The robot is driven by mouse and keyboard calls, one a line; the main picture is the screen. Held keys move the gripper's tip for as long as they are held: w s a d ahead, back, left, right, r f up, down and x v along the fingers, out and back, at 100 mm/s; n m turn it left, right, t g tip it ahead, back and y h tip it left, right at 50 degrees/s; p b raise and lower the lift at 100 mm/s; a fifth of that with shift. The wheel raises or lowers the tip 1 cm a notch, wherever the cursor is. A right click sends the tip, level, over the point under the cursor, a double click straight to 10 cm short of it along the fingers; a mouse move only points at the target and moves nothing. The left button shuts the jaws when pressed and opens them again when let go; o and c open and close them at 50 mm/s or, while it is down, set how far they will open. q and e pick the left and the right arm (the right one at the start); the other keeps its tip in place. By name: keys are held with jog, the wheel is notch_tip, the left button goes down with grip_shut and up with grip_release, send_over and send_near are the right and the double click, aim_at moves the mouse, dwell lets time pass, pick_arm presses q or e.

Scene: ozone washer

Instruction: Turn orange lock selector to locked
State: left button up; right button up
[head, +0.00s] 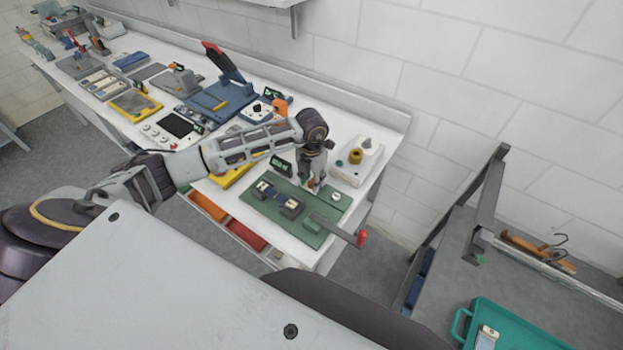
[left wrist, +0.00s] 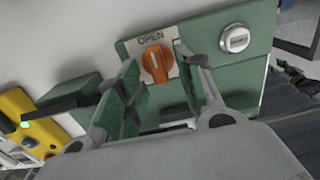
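The orange lock selector (left wrist: 156,64) is a round knob on a white plate labelled OPEN, on a green panel (left wrist: 190,30). Its pale mark points up toward the OPEN label. In the left wrist view, my left gripper (left wrist: 160,60) is open, with one finger on each side of the knob. I cannot tell whether either finger touches it. In the head view, my left gripper (head: 316,183) is over the back part of the green fixture board (head: 318,238) and hides the selector. My right gripper is not in view.
On the green board are dark clamp blocks (head: 290,207) and a lever with a red knob (head: 362,238). Other fixtures fill the bench leftward.

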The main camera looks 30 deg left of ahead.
pick_arm(q)
jog(key=shift+f, duration=0.1)
grip_shut()
